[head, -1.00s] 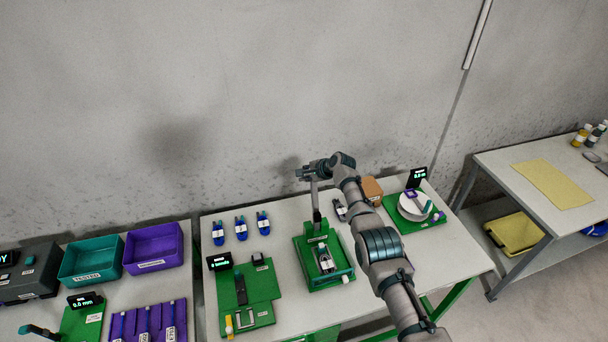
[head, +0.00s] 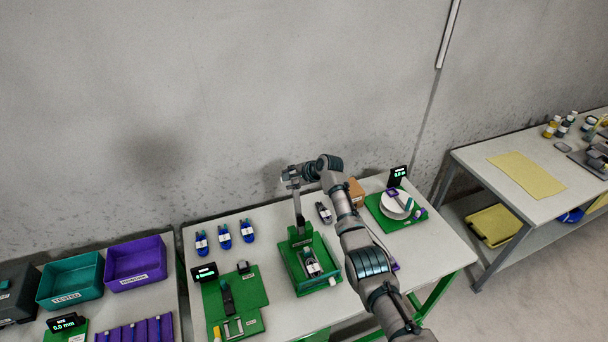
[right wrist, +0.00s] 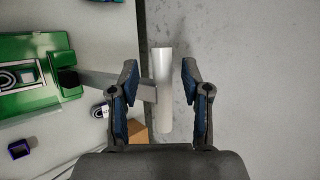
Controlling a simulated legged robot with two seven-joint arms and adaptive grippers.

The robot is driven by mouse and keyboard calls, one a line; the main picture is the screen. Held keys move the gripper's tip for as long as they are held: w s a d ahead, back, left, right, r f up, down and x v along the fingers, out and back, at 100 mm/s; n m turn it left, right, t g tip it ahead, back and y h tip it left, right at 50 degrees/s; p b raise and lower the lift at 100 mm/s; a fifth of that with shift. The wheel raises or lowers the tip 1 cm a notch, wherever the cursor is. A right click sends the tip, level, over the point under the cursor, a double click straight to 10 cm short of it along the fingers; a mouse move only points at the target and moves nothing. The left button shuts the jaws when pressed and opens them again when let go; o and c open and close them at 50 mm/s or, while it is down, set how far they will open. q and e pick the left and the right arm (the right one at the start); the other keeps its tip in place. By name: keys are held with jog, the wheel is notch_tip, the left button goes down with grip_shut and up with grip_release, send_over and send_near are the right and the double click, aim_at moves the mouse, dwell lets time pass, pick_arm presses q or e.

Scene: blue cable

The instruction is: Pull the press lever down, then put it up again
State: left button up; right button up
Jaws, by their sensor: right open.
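The green press (head: 303,278) stands on the middle table, with a small labelled part (head: 312,267) in its bed. Its grey lever (head: 298,207) points up, nearly upright. In the right wrist view the lever bar (right wrist: 112,84) runs from the green press to a white cylindrical handle (right wrist: 163,115). My right gripper (head: 288,175) is at the top of the lever. In the right wrist view its open fingers (right wrist: 159,75) lie on either side of the handle, with a gap visible on the right. My left gripper is not in view.
Blue connectors (head: 224,237) and a green fixture (head: 247,294) lie left of the press. A cardboard box (head: 355,190) and a white dish (head: 397,206) on a green plate stand to the right. A grey wall rises behind the table.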

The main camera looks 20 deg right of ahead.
jog(key=v, duration=0.8)
jog(key=shift+d+r, duration=0.2)
jog(key=shift+s, duration=0.15)
